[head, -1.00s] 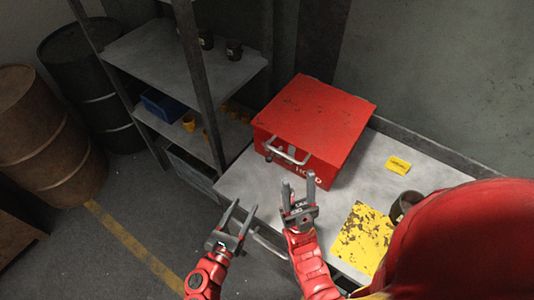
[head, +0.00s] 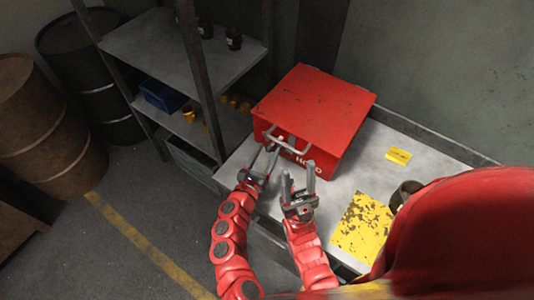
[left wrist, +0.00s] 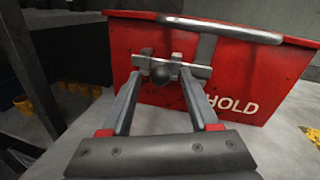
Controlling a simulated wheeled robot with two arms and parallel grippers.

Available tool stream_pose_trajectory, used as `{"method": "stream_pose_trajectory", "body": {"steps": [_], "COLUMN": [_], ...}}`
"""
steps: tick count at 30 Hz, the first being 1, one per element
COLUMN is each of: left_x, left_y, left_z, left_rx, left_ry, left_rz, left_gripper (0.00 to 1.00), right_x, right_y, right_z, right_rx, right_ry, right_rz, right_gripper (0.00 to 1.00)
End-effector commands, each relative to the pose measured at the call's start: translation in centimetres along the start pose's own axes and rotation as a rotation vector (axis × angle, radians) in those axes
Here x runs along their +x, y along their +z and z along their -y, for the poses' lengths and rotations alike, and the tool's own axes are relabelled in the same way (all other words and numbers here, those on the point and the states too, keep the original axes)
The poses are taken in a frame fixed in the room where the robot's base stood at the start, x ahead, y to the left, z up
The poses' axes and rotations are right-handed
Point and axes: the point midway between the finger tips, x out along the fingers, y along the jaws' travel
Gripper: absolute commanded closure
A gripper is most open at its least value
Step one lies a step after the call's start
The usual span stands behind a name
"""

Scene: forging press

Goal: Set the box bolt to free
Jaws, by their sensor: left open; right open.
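The red box (head: 315,105) stands on the pale bench, lid down, with a grey bar handle (head: 287,142) on its front. The left wrist view shows its front with the word HOLD (left wrist: 231,104). The box bolt (left wrist: 198,71) is a short grey horizontal bar with a dark round knob (left wrist: 160,74), below the handle. My left gripper (head: 267,155) is open at the box front. In the left wrist view its fingers point at the bolt, one each side of the knob; I cannot tell if they touch. My right gripper (head: 298,174) is open and empty, nearer and to the right.
A yellow block (head: 399,155), a worn yellow plate (head: 363,226) and a dark cup (head: 405,194) are on the bench, right of the box. A metal shelf (head: 180,50) stands left of it. Barrels (head: 85,75) stand on the floor further left.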

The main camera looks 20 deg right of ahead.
Motion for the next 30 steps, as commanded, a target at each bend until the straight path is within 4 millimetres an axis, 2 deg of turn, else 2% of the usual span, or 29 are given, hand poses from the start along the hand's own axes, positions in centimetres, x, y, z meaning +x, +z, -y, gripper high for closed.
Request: {"method": "stream_pose_trajectory", "body": {"steps": [10,20,30], "left_x": [0.33,0.32,0.32], "left_y": [0.00,0.01,0.02], "left_z": [0.07,0.04,0.03], "left_rx": [0.000,0.000,0.000], "left_ry": [-0.001,-0.001,-0.001], "left_rz": [-0.001,-0.001,0.000], "left_gripper": [0.41,1.00,1.00], "right_x": [-0.09,-0.09,-0.09], "right_y": [0.01,0.02,0.01], "right_z": [0.00,0.00,0.00], "right_rx": [0.000,0.000,0.000], "right_ry": [0.000,0.000,0.000], "right_rz": [0.000,0.000,0.000], "right_gripper": [0.50,0.50,0.50]}}
